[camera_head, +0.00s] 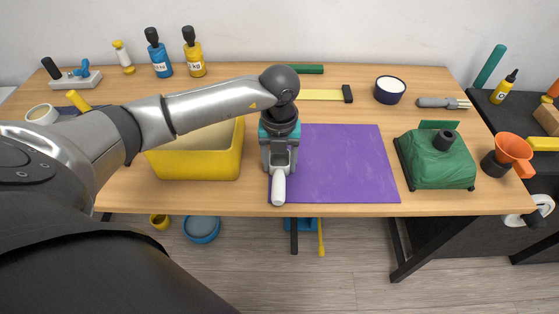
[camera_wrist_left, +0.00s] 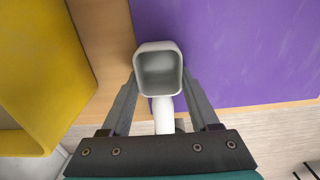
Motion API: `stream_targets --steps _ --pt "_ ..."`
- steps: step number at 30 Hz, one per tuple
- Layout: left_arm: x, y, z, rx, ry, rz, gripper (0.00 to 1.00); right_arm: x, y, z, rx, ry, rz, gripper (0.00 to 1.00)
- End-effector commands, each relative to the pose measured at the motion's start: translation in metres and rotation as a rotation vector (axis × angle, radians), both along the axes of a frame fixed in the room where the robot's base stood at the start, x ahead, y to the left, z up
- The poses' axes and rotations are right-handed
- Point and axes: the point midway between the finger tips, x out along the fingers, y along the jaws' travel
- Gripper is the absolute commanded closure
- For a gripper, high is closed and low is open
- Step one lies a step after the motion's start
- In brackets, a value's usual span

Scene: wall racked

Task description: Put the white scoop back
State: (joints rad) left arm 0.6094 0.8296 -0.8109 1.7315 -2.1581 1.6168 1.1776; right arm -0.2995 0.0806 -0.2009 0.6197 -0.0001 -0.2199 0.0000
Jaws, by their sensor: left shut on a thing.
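The white scoop (camera_head: 278,188) is in my left gripper (camera_head: 279,170), above the front left edge of the purple mat (camera_head: 335,165). In the left wrist view the scoop's squarish hollow bowl (camera_wrist_left: 159,72) faces the camera and looks empty. Its handle (camera_wrist_left: 164,115) runs between the two dark fingers of the left gripper (camera_wrist_left: 161,100), which is shut on it. Whether the scoop touches the mat or table cannot be told. My right gripper is not in view.
A yellow bin (camera_head: 195,167) stands just left of the gripper. A green-covered object (camera_head: 440,160) stands right of the mat. An orange funnel (camera_head: 514,150) is at the far right. The mat is bare.

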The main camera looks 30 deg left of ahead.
Motion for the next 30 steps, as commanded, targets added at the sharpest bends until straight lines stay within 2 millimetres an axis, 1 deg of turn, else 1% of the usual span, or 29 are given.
stream_targets --steps 7,8,15,16,23,27,30 --pt "0.0 0.0 -0.001 0.0 -0.001 0.0 0.95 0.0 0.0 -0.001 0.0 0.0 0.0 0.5" --pt "0.0 0.0 -0.002 0.0 -0.001 0.0 0.37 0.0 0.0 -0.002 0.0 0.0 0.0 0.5" --pt "0.0 0.0 -0.001 0.0 -0.001 0.0 0.1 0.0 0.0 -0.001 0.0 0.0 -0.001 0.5" --pt "0.0 0.0 -0.001 0.0 -0.001 0.0 0.09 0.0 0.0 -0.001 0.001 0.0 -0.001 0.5" --pt "0.0 0.0 -0.001 0.0 -0.001 0.0 0.09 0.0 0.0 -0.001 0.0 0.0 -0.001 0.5" --pt "0.0 0.0 -0.005 0.0 -0.001 0.0 0.09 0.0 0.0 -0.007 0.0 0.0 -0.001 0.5" --pt "0.001 0.0 0.016 -0.001 -0.005 -0.002 0.09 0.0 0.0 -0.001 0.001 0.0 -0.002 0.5"
